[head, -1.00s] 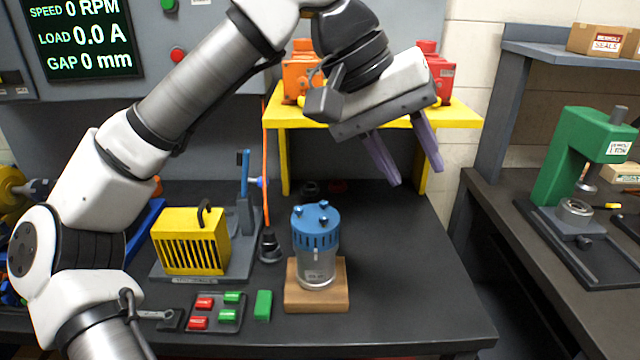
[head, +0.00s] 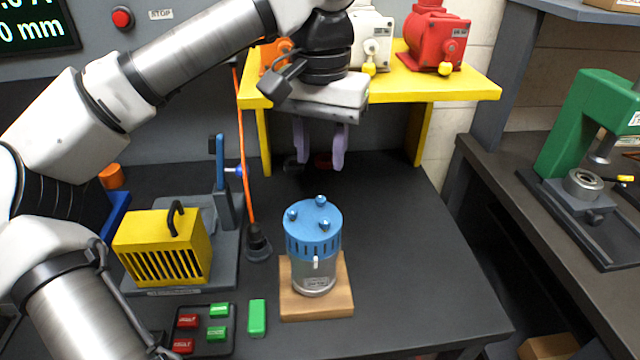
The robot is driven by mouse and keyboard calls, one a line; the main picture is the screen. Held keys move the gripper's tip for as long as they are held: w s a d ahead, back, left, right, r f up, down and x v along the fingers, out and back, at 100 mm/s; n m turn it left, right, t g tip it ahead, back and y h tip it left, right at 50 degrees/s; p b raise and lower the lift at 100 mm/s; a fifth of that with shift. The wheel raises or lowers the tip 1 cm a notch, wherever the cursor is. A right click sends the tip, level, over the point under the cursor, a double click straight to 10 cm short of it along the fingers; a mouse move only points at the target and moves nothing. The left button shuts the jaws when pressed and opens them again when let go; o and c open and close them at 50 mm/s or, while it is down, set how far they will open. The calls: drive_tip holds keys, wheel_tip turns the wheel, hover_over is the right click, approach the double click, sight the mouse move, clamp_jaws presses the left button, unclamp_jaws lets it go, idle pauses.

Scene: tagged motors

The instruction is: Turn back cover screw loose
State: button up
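The motor (head: 314,270) stands upright on a wooden block (head: 317,310) on the dark bench. Its blue slotted back cover (head: 313,233) faces up. Several blue-grey screws stick up from the cover; the rear one (head: 320,201), a left one (head: 292,215) and a right one (head: 325,225) show. My gripper (head: 319,165) hangs above and behind the motor, with its two purple fingers pointing down. The fingers are apart with nothing between them. It touches no screw.
A yellow slotted box (head: 162,248) with a handle stands left of the motor. A tray (head: 204,346) of red and green tags and a green block (head: 257,318) lie in front. A yellow shelf (head: 470,88) with motors stands behind. The bench right of the motor is clear.

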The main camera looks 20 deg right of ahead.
sight(321, 198)
wheel_tip(321, 198, down, 7)
drive_tip(key=shift+f+p, duration=0.15)
drive_tip(key=shift+p, duration=0.25)
clamp_jaws()
